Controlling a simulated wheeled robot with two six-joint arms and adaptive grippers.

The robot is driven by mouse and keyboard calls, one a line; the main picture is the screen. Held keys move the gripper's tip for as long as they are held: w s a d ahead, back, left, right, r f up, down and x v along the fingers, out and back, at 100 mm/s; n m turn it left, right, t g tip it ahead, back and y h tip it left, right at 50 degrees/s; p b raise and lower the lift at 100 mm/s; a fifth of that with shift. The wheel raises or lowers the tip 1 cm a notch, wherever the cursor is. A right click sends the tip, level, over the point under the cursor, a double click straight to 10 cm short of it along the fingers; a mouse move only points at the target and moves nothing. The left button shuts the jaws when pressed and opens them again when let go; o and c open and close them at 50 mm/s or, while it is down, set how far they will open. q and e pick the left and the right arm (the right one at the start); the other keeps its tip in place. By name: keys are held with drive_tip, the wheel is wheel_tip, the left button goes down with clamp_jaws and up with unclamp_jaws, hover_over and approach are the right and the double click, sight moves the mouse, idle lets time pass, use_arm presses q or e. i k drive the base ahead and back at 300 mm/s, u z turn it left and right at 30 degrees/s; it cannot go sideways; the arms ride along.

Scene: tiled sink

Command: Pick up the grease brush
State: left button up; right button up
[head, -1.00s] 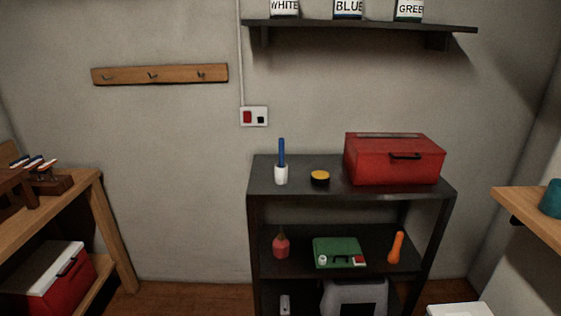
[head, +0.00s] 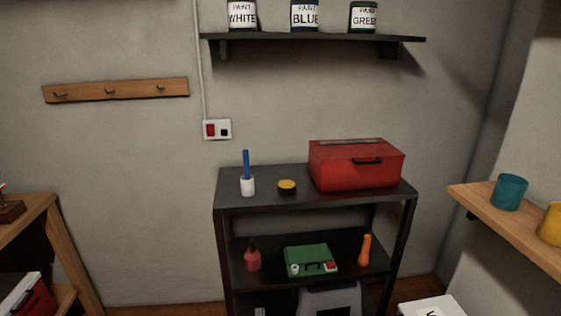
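A brush-like thing with a blue handle (head: 246,163) stands upright in a white holder (head: 247,187) at the left of the dark shelf unit's top. It may be the grease brush, but its bristles are hidden, so I cannot tell for sure. A small round tin with a yellow top (head: 287,186) sits to its right. Neither of my grippers is in the head view.
A red toolbox (head: 356,168) takes the right part of the unit's top. Below are a red bottle (head: 252,259), a green case (head: 311,260) and an orange-handled thing (head: 365,249). A wall shelf (head: 315,43) hangs above. Wooden benches flank both sides.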

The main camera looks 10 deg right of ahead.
sight(245, 153)
drive_tip(key=u, duration=0.05)
drive_tip(key=k, duration=0.55)
drive_tip(key=z, duration=0.6)
drive_tip(key=i, duration=0.75)
drive_tip(key=u, duration=0.5)
drive_tip(key=i, duration=0.6)
drive_tip(key=u, duration=0.75)
